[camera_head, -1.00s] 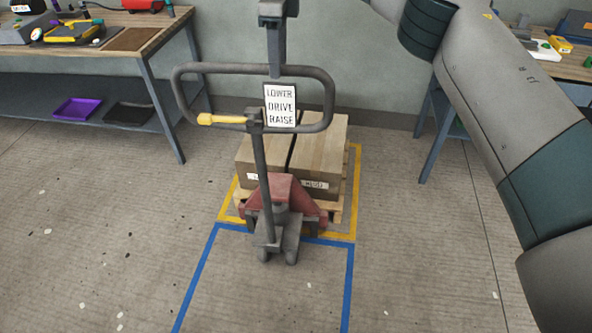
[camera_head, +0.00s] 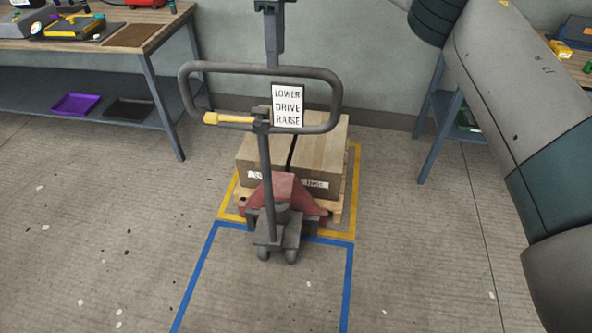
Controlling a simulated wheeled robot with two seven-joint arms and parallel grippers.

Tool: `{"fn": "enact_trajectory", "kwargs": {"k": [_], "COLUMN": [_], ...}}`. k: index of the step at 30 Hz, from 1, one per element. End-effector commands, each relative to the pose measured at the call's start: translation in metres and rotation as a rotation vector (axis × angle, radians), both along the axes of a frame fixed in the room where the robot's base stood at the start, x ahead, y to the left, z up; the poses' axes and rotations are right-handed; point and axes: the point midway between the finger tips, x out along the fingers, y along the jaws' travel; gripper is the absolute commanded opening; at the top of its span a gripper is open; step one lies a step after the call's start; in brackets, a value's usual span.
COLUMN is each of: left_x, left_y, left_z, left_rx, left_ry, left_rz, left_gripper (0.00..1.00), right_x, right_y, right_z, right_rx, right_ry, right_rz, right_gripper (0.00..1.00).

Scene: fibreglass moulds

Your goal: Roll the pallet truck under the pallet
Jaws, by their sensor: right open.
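The pallet truck (camera_head: 284,190) has a red body, dark wheels and an upright pole with a wide grey loop handle (camera_head: 330,100). A yellow lever and a LOWER / DRIVE / RAISE sign sit on the handle. My right gripper (camera_head: 273,62) comes down from the top edge, open, at the top bar of the handle; contact is unclear. My left gripper is out of view.
A yellow floor outline (camera_head: 355,190) surrounds the pallet, and a blue outline (camera_head: 349,280) lies in front. A workbench (camera_head: 150,40) with trays stands at left, another bench (camera_head: 440,120) at right. The floor on both sides is clear.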

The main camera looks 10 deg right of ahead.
Motion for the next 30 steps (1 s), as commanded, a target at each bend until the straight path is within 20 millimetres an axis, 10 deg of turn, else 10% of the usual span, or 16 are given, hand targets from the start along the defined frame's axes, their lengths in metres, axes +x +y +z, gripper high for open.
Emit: {"fn": "enact_trajectory", "kwargs": {"k": [12, 30], "left_x": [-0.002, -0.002], "left_y": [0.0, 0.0], "left_z": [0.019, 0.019], "left_rx": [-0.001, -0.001], "left_ry": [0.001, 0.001], "left_rz": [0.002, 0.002], "left_gripper": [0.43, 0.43], "right_x": [-0.009, -0.01], "right_y": [0.003, 0.004], "right_z": [0.034, 0.034], "right_rx": [0.002, 0.004], "right_ry": [-0.001, 0.001], "right_rz": [0.0, 0.001], "right_gripper": [0.43, 0.43]}}
